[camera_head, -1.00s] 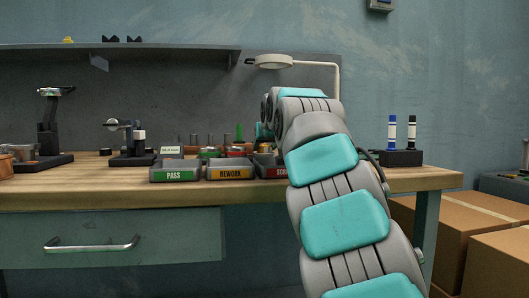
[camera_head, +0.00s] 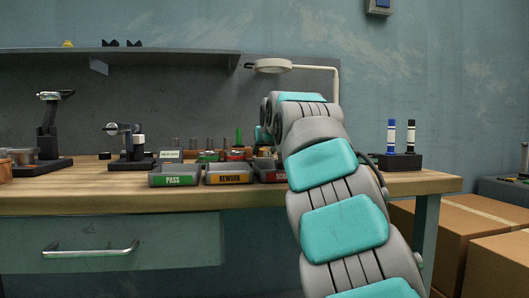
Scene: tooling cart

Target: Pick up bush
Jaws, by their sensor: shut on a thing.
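My arm reaches over the workbench (camera_head: 110,196), and its far end is hidden behind its own teal and grey links. My gripper does not show, so what it holds cannot be seen. Small upright parts, some brownish and one green (camera_head: 239,137), stand in a row behind the trays. They are too small to tell which is a bush. Three grey trays stand in front: the PASS tray (camera_head: 174,181), the REWORK tray (camera_head: 229,179) and a red-labelled tray (camera_head: 268,176), which my arm partly covers.
A lamp (camera_head: 270,66) hangs over the bench behind my arm. Two gauge stands (camera_head: 130,148) (camera_head: 46,135) stand at the left. A black holder (camera_head: 400,161) with blue and black markers is at the right. Cardboard boxes (camera_head: 490,264) sit beside the bench.

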